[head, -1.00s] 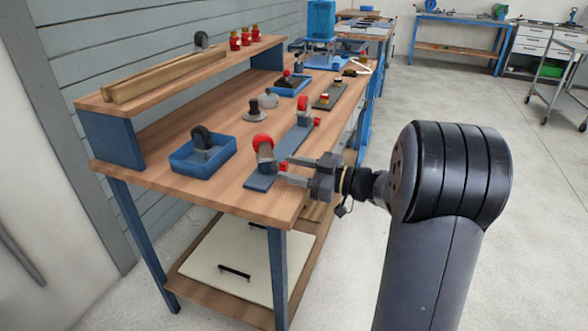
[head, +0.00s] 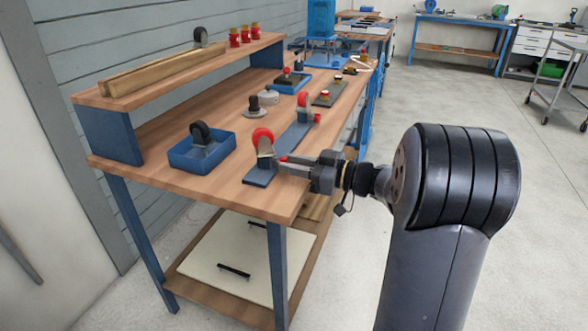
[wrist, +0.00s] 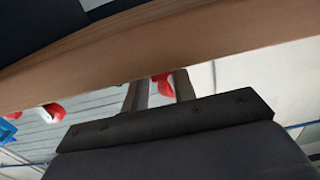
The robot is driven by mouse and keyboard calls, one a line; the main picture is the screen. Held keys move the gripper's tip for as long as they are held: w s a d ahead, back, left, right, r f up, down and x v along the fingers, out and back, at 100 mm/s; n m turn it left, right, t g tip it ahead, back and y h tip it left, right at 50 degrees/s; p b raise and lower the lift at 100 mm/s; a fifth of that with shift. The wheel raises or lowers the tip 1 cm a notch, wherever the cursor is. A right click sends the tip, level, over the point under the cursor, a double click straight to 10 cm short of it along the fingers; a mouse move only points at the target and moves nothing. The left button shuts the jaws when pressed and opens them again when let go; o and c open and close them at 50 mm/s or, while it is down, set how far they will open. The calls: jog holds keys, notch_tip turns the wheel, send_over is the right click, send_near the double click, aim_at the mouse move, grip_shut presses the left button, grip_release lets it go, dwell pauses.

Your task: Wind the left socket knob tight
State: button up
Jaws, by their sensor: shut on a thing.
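The long blue-grey plate (head: 290,139) lies along the bench's front edge. At its near end, the left socket carries a caster with a red wheel (head: 262,136). My gripper (head: 281,164) reaches in from the right beside that caster and is shut on the small red left socket knob (head: 284,158). The fingers hide most of the knob. In the wrist view a red part of the knob (wrist: 162,87) shows between the two fingers. At the plate's far end stands another red caster (head: 303,100) with its red right knob (head: 317,117) sticking out.
A blue tray (head: 184,165) with a black-wheeled caster sits left on the bench. A raised shelf (head: 105,99) runs behind.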

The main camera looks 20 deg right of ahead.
jog(key=m+b, duration=0.1)
jog(key=m, duration=0.2)
jog(key=shift+f+m+b, duration=0.1)
jog(key=shift+m+b, duration=0.5)
jog(key=shift+m, duration=1.4)
jog(key=o, duration=1)
